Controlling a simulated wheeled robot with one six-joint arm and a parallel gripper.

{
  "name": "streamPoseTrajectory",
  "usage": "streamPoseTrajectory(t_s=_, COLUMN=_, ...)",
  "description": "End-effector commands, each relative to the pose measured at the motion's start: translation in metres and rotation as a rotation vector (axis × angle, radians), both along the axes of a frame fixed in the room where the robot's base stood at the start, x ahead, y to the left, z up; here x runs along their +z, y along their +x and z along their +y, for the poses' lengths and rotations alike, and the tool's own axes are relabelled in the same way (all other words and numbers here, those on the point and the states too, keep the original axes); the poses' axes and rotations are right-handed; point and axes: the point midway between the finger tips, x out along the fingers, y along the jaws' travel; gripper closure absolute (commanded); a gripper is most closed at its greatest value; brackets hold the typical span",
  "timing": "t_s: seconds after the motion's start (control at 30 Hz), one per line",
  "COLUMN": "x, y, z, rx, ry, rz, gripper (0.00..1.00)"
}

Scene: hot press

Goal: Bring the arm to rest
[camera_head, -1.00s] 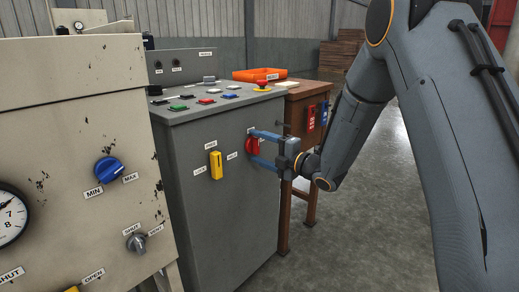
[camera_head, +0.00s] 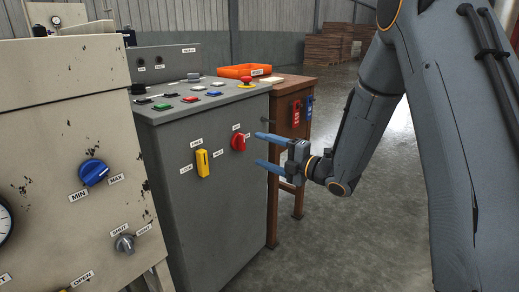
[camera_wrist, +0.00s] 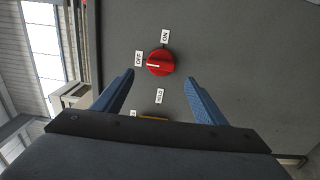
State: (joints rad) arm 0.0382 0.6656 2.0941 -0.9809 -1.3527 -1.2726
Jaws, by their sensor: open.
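My gripper (camera_head: 268,150) is open and empty, its two blue fingers pointing left toward the grey cabinet's front. A red rotary knob (camera_head: 238,142) on that front stands apart from the fingertips. In the wrist view the red knob (camera_wrist: 160,62) sits ahead, beyond the two spread fingers (camera_wrist: 160,92), between OFF and ON labels. Its white mark points toward the OFF label. My arm reaches down from the upper right in the head view.
The grey cabinet (camera_head: 215,215) carries a yellow handle (camera_head: 202,163) and several buttons on top. A beige machine (camera_head: 60,130) stands left. A brown wooden table (camera_head: 285,145) with an orange tray (camera_head: 243,71) is behind. Open floor (camera_head: 330,245) lies right of the cabinet.

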Motion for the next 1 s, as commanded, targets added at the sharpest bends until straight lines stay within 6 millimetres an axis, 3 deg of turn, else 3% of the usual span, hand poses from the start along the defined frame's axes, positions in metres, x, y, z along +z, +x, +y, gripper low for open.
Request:
streamPoseTrajectory(t_s=0.37, x=0.0, y=0.002, z=0.007, rx=-0.036, ry=-0.013, rz=0.066, gripper=0.35)
streamPoseTrajectory(t_s=0.53, x=-0.006, y=0.0, z=0.019, rx=-0.187, ry=-0.033, rz=0.312, gripper=0.35)
streamPoseTrajectory(t_s=0.63, x=-0.013, y=-0.012, z=0.021, rx=-0.317, ry=-0.023, rz=0.499, gripper=0.35)
streamPoseTrajectory(t_s=0.77, x=-0.022, y=-0.043, z=0.017, rx=-0.495, ry=0.014, rz=0.741, gripper=0.35)
streamPoseTrajectory(t_s=0.87, x=-0.031, y=-0.079, z=0.013, rx=-0.639, ry=0.051, rz=0.927, gripper=0.35)
streamPoseTrajectory(t_s=1.0, x=-0.042, y=-0.146, z=0.006, rx=-0.846, ry=0.111, rz=1.184, gripper=0.35)
